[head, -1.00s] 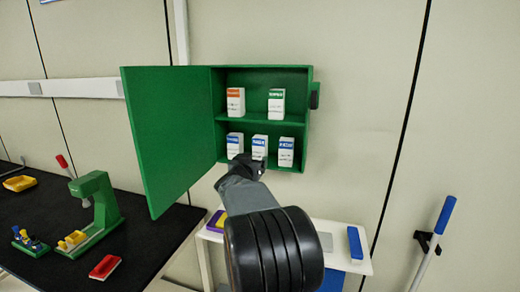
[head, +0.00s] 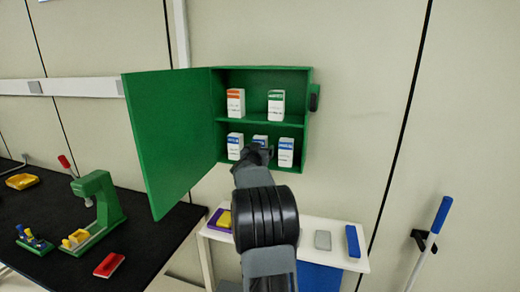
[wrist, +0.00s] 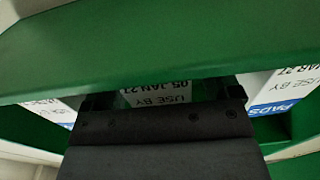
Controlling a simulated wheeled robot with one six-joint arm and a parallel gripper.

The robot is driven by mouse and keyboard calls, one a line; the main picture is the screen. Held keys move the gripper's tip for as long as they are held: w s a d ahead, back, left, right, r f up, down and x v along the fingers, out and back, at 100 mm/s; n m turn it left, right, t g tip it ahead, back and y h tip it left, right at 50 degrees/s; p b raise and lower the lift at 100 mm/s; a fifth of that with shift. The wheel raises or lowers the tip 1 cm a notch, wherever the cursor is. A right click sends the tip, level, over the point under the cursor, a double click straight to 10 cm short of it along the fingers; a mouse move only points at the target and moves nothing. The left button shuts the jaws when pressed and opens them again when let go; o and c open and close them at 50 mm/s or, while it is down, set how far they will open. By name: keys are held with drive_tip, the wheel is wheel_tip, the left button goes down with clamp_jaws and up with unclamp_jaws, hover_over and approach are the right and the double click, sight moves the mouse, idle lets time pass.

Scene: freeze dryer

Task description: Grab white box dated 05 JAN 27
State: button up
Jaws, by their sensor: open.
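The white box dated 05 JAN 27 (wrist: 158,92) shows its upside-down label in the wrist view, framed between my fingers. In the head view, the middle lower box (head: 260,139) is mostly hidden behind my gripper (head: 258,151). My gripper (wrist: 160,98) is open at this box in the wrist view; I cannot tell whether the fingers touch it. The open green cabinet (head: 262,121) holds white boxes on two levels.
Lower-level neighbours are a left box (head: 235,147) and a right box (head: 286,152). An orange-labelled box (head: 236,103) and green-labelled box (head: 276,105) stand above. The cabinet door (head: 168,135) hangs open left. A green edge (wrist: 160,45) crosses the wrist view.

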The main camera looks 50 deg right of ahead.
drive_tip(key=c, duration=1)
